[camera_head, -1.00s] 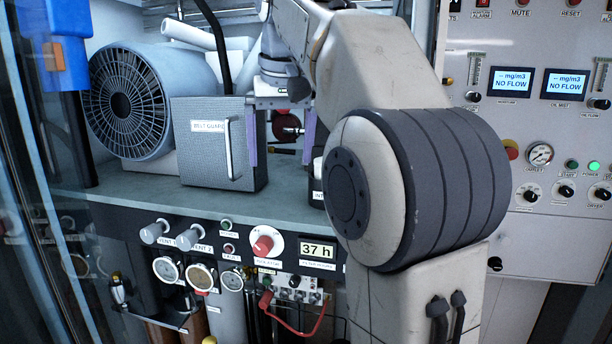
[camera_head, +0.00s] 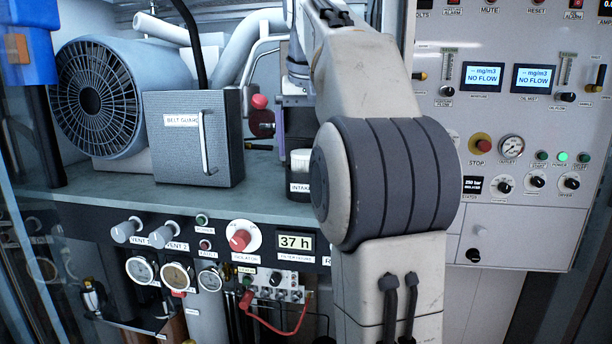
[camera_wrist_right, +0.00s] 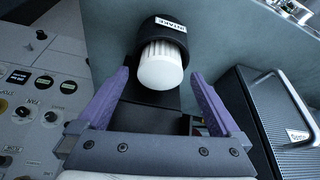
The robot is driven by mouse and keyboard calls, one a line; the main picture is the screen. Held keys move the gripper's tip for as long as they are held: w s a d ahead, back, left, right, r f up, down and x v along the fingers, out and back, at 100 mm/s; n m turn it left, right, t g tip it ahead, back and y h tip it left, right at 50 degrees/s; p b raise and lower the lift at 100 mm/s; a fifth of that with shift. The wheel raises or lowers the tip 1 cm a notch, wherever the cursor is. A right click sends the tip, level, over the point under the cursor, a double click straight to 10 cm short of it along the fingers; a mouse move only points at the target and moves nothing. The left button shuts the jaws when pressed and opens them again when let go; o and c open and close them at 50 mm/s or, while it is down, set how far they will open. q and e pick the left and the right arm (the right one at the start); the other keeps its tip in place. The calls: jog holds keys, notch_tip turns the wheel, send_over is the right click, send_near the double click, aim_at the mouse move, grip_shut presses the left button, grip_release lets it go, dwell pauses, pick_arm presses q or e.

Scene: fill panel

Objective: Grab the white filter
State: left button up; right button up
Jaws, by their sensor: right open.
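The white filter (camera_wrist_right: 160,68) is a ribbed cylinder with a smooth rounded end. It sits in the black intake holder (camera_wrist_right: 159,32), labelled INTAKE, and sticks out of it in the right wrist view. In the head view the filter (camera_head: 301,160) shows as a small white piece in the holder (camera_head: 299,188), partly hidden by my right arm. My right gripper (camera_wrist_right: 160,76) is open, its purple fingers either side of the filter's exposed end with gaps on both sides. In the head view one purple finger shows just above and left of the filter. My left gripper is out of view.
The grey belt guard box (camera_head: 195,140) with a handle stands left of the filter, before a round fan (camera_head: 95,98). A red knob (camera_head: 260,101) and pipes are behind. The control panel (camera_head: 545,185) is at right. Bare shelf (camera_head: 90,195) lies in front of the fan.

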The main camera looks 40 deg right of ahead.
jog(key=shift+x, duration=1.05)
jog(key=c, duration=1.4)
